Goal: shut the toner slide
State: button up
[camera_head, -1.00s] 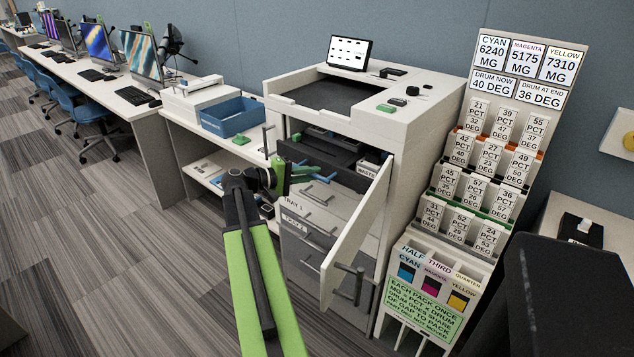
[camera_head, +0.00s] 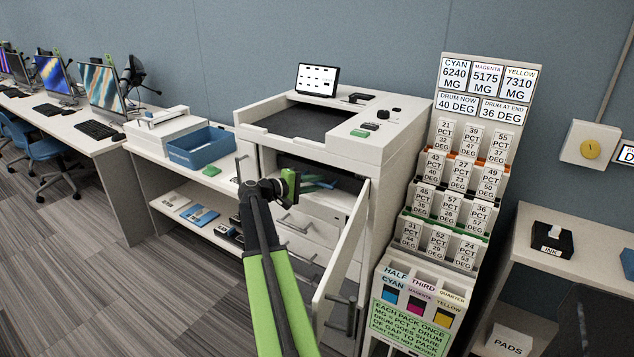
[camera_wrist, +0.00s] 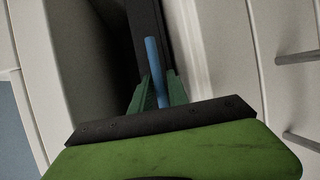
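The toner slide, as far as I can tell, is the dark part (camera_head: 345,181) inside the printer opening, partly hidden by the open door. A blue bar (camera_wrist: 154,62) stands out from a dark surface in the wrist view. The green fingers of my gripper (camera_wrist: 159,90) lie close on both sides of this bar and appear shut on it. In the head view my gripper (camera_head: 300,184) reaches into the printer's front opening. Its fingertips are small there, and the slide's exact depth cannot be told.
The printer's white door (camera_head: 345,250) hangs open to the right of my arm. The printer (camera_head: 385,150) stands beside a tall card rack (camera_head: 490,75). A blue bin (camera_head: 200,148) is on the left bench. Grey drawer handles lie below the opening.

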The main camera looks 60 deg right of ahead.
jog(key=shift+o, duration=1.1)
jog(key=shift+w, duration=0.15)
jog(key=shift+w+a, duration=0.1)
jog(key=shift+w, duration=0.1)
jog(key=p+v, duration=0.3)
jog(key=v, duration=1.4)
jog(key=shift+a, duration=0.25)
jog(key=shift+r, duration=0.1)
